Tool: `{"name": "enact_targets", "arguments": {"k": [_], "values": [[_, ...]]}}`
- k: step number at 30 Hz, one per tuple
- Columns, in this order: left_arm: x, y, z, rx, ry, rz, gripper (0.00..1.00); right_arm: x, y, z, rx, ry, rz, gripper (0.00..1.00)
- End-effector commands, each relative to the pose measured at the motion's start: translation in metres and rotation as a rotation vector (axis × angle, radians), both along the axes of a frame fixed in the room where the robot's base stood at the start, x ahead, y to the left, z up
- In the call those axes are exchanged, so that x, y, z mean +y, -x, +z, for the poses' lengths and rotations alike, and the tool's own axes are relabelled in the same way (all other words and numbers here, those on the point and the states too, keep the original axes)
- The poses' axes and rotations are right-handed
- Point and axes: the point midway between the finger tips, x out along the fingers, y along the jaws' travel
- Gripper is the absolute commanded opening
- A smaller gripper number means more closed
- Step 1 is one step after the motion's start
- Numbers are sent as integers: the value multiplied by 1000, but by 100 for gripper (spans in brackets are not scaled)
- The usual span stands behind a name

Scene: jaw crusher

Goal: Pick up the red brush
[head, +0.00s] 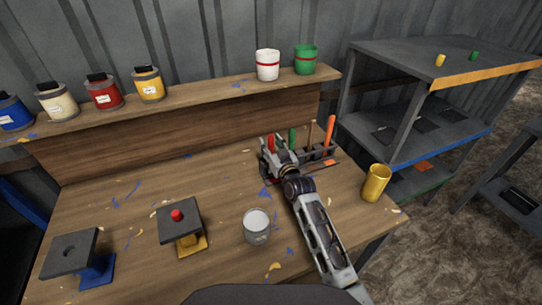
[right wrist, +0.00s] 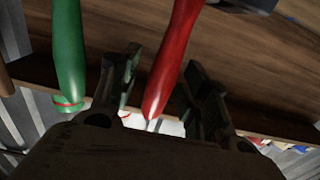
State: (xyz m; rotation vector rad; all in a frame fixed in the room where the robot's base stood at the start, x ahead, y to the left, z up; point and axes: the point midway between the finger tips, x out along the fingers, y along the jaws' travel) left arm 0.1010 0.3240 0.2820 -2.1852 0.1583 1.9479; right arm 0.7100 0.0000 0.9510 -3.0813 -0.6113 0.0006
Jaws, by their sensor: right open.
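The red brush (head: 271,139) stands in a dark rack (head: 323,155) at the back right of the workbench, mostly hidden behind my right gripper (head: 275,153). In the right wrist view, the red brush handle (right wrist: 173,55) lies between the two fingers of my right gripper (right wrist: 162,72). The fingers are open, with a gap on each side of the handle. The brush's lower end is hidden in the head view. My left gripper is out of view.
Green (head: 292,137), brown (head: 309,133) and orange (head: 330,131) handles stand right of the red one; the green one is close to the fingers. A yellow cup (head: 376,183) and a grey can (head: 256,227) stand on the bench. Paint cans line the back shelf (head: 205,93).

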Motion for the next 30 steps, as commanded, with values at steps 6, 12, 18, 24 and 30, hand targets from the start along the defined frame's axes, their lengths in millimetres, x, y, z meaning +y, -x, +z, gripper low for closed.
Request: {"name": "enact_targets", "arguments": {"k": [6, 12, 18, 24, 30], "values": [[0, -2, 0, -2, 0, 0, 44, 0, 0, 0, 0, 0, 0, 31], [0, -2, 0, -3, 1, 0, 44, 0, 0, 0, 0, 0, 0, 5], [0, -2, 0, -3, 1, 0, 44, 0, 0, 0, 0, 0, 0, 0], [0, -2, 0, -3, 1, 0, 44, 0, 0, 3, -1, 0, 0, 0], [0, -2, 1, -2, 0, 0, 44, 0, 0, 17, -3, -1, 0, 0]]}}
